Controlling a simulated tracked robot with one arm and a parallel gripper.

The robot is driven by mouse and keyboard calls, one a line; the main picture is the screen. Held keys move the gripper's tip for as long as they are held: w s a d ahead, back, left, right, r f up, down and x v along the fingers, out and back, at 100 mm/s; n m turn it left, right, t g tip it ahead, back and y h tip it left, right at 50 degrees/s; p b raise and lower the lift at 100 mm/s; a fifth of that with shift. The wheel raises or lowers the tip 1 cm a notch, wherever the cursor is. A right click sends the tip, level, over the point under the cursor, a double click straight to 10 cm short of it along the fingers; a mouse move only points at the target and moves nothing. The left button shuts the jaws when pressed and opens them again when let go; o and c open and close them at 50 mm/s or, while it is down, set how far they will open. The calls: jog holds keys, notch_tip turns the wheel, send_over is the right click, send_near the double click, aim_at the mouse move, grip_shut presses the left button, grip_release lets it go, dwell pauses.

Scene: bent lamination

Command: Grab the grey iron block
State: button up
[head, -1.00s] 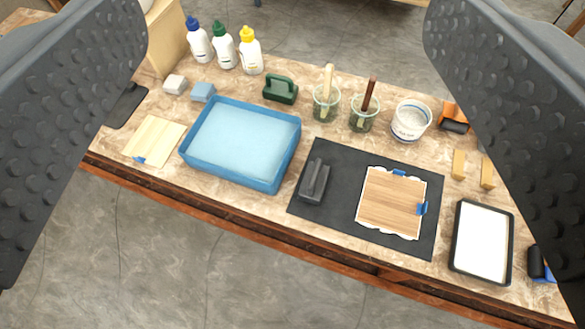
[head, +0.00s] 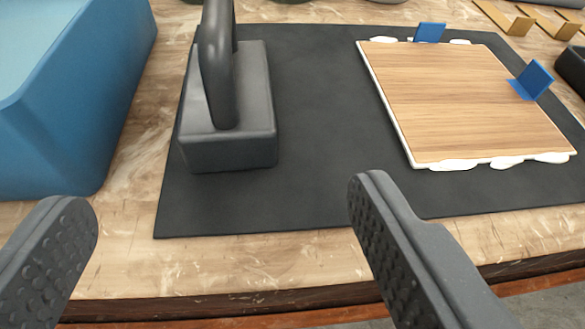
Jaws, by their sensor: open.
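The grey iron block (head: 228,148) stands upright on the left part of a black mat (head: 310,190). It is a dark grey slab with an arched handle (head: 217,70) on top; the handle's upper end is cut off by the frame. My gripper (head: 222,205) is open and empty, its two textured fingers spread wide. The fingertips are on the near side of the block, one to its left and one to its right. Nothing is between them, and neither finger appears to touch the block.
A blue tray (head: 75,110) stands close to the left of the block. A wooden panel (head: 470,100) with white edges and blue clips lies on the mat at right. The table's front edge (head: 200,307) runs below. Brass brackets (head: 505,20) lie at the back right.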

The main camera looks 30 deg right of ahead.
aim_at(229, 123)
jog(key=b+x, duration=0.1)
jog(key=x, duration=0.7)
jog(key=shift+w+b, duration=0.25)
jog(key=shift+b, duration=0.1)
jog(key=shift+b+x, duration=0.85)
jog(key=shift+x, duration=1.8)
jog(key=shift+a+r, duration=0.15)
jog(key=shift+r, duration=0.05)
grip_shut()
